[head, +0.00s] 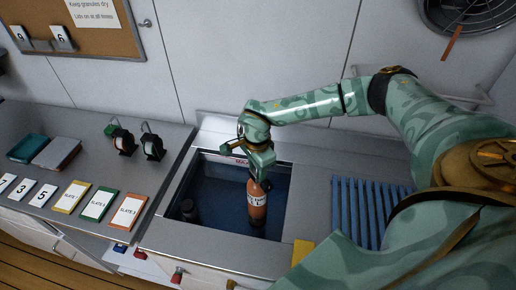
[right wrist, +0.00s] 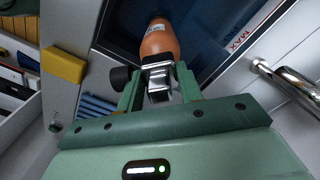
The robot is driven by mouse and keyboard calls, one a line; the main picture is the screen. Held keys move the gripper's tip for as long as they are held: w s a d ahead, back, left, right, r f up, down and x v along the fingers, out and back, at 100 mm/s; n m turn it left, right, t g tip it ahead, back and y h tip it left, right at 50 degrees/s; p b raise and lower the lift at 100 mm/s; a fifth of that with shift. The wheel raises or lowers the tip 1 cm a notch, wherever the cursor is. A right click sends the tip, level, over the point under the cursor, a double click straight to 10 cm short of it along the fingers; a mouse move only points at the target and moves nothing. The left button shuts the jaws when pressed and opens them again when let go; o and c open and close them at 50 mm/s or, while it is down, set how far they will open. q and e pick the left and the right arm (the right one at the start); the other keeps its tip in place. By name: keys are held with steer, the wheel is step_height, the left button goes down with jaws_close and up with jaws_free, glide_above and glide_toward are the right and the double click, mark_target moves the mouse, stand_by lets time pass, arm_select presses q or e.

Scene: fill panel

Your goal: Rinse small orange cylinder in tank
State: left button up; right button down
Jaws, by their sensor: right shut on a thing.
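The small orange cylinder (head: 257,204) has a white label and a dark lower end. My right gripper (head: 260,172) is shut on its top and holds it upright over or in the tank (head: 224,204), a dark blue basin set in the metal counter. Whether its lower end is under water I cannot tell. In the right wrist view the orange cylinder (right wrist: 158,42) shows beyond the shut fingers of my right gripper (right wrist: 158,80), and a MAX mark is on the tank wall. My left gripper is not in view.
A dark small cylinder (head: 188,209) stands in the tank's left part. A blue ribbed rack (head: 354,205) lies right of the tank, with a yellow block (head: 302,251) in front. Slate cards (head: 99,204) and two dark devices (head: 152,145) are on the left counter. A metal tap (right wrist: 290,85) is near the tank.

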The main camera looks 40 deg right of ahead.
step_height(320, 180, up, 22)
steer(key=p, duration=2)
steer(key=shift+r, duration=0.2)
steer(key=shift+w, duration=0.15)
